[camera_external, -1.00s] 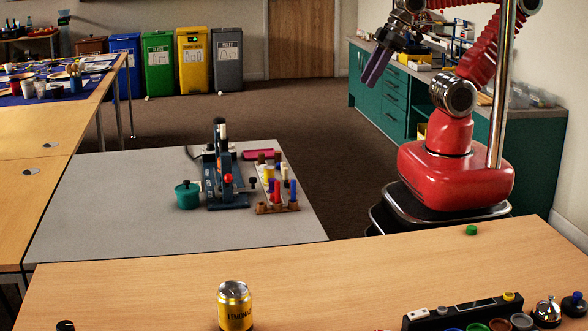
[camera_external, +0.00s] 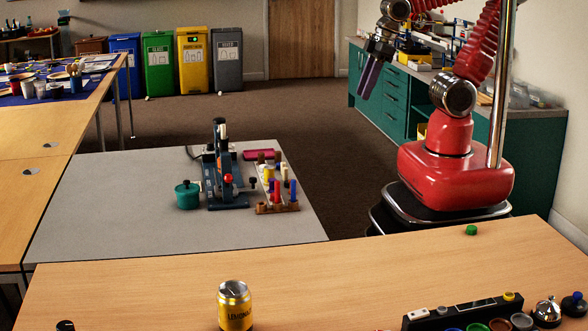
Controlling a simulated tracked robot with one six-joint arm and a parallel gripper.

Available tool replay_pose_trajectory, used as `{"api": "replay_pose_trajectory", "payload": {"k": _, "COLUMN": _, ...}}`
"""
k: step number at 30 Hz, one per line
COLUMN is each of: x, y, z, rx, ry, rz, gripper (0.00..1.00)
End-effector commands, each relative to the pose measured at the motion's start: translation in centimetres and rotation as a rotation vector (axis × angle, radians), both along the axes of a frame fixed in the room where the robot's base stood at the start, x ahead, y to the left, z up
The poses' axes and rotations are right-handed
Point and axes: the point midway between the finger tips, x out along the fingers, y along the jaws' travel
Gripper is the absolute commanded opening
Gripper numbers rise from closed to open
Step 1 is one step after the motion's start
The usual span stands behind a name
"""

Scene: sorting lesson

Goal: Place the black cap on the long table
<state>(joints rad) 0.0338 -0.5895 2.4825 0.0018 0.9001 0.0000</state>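My gripper (camera_external: 370,76) hangs in the air at the upper right, in front of the teal cabinets, with its long fingers pointing down. The fingers overlap from this side, so I cannot tell whether they are open or shut, and no cap shows at their tips. A small black object (camera_external: 65,326), cut off by the bottom edge at the lower left, may be the black cap; I cannot tell for sure. It is far from my gripper. A long wooden table (camera_external: 150,290) fills the foreground.
On the front table are a yellow lemonade can (camera_external: 235,306), a green cap (camera_external: 471,230) and a black rack (camera_external: 462,312) beside several small pots. A grey table (camera_external: 100,210) behind bears a teal pot (camera_external: 187,195), a press (camera_external: 226,170) and coloured pegs. Another wooden table (camera_external: 40,145) stands left.

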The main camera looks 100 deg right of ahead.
Motion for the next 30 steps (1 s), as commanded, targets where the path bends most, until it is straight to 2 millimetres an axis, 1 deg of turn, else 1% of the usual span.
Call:
{"api": "replay_pose_trajectory", "payload": {"k": 1, "x": 0.4, "y": -0.2, "z": -0.7, "rx": 0.002, "ry": 0.027, "rz": -0.007, "gripper": 0.33}}
{"api": "replay_pose_trajectory", "payload": {"k": 8, "x": 2.4, "y": -0.8, "z": -3.4, "rx": 0.012, "ry": 0.107, "rz": -0.025, "gripper": 0.33}}
{"api": "replay_pose_trajectory", "payload": {"k": 15, "x": 4.9, "y": -1.5, "z": -6.4, "rx": 0.021, "ry": 0.166, "rz": -0.035, "gripper": 0.33}}
{"api": "replay_pose_trajectory", "payload": {"k": 20, "x": 6.8, "y": -2.1, "z": -8.6, "rx": 0.025, "ry": 0.194, "rz": -0.037, "gripper": 0.33}}
{"api": "replay_pose_trajectory", "payload": {"k": 30, "x": 11.0, "y": -3.3, "z": -13.5, "rx": 0.034, "ry": 0.219, "rz": -0.031, "gripper": 0.33}}
